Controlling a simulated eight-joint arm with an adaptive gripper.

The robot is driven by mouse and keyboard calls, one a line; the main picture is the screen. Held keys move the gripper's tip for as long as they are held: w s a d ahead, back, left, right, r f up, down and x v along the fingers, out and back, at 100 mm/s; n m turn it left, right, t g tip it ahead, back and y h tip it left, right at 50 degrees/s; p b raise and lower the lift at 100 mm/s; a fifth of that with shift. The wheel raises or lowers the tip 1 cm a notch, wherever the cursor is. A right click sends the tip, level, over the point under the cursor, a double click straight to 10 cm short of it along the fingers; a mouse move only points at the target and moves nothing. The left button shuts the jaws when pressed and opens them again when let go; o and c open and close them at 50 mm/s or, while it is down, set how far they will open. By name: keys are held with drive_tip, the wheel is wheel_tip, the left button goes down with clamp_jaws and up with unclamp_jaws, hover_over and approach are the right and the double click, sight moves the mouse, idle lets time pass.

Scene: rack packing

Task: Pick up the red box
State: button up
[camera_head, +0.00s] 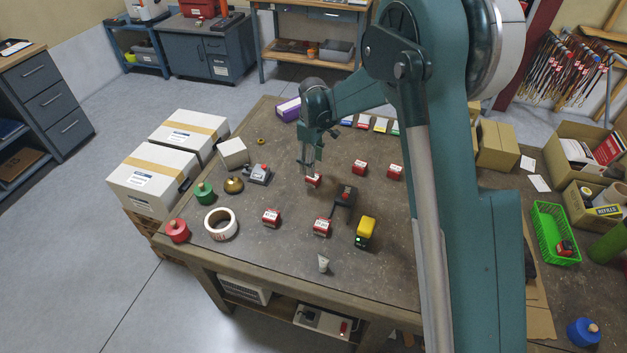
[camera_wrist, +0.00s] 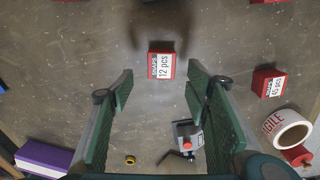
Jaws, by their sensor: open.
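Several red boxes with white labels lie on the workbench. One red box (camera_head: 313,181) is just below my gripper (camera_head: 307,168) in the head view. In the wrist view that red box (camera_wrist: 161,66), labelled "12 pcs", sits centred just beyond the tips of my gripper (camera_wrist: 160,85). The fingers are wide apart with nothing between them. Other red boxes stand at the front left (camera_head: 271,217), front middle (camera_head: 321,229), back middle (camera_head: 359,168) and back right (camera_head: 395,172). Another red box (camera_wrist: 268,83) shows at the right of the wrist view.
Near the boxes are a black device (camera_head: 345,196), a yellow device (camera_head: 365,232), a grey device (camera_head: 258,174) and a tape roll (camera_head: 221,224). A purple box (camera_head: 288,109) lies at the back. A green basket (camera_head: 546,221) stands at right.

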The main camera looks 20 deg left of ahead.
drive_tip(key=shift+f, duration=1.1)
drive_tip(key=shift+f, duration=0.1)
drive_tip(key=shift+s+f+b, duration=0.1)
drive_tip(key=shift+f+b, duration=0.35)
drive_tip(key=shift+f, duration=2.05)
drive_tip(key=shift+c, duration=0.4)
drive_tip(key=c, duration=0.9)
